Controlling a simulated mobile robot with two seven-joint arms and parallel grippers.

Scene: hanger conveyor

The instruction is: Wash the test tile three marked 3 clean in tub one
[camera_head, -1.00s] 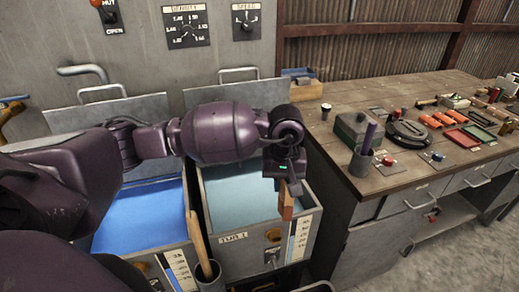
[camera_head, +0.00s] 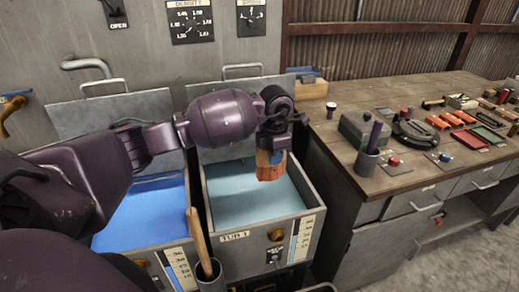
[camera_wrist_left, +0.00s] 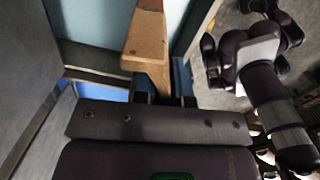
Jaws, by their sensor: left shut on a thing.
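My left gripper (camera_head: 274,140) is shut on a wooden holder (camera_wrist_left: 149,42) with small rivets, between its jaws in the wrist view. A reddish-brown piece, apparently the test tile (camera_head: 270,170), hangs below the gripper in the head view. Its end shows at the top of the wrist view (camera_wrist_left: 150,4). No mark 3 is legible. Tub one (camera_head: 234,238), labelled TUB 1, holds pale teal liquid (camera_head: 235,195). The tile is over the tub's back right part. I cannot tell whether it touches the liquid. My right gripper is not in view.
A neighbouring tub of blue liquid (camera_head: 140,215) stands to the left. A wooden stick (camera_head: 198,240) rises from a grey cup (camera_head: 210,278) in front, between the tubs. A workbench (camera_head: 345,120) with tools, a green box (camera_head: 362,130) and a pen cup (camera_head: 366,163) stands at right.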

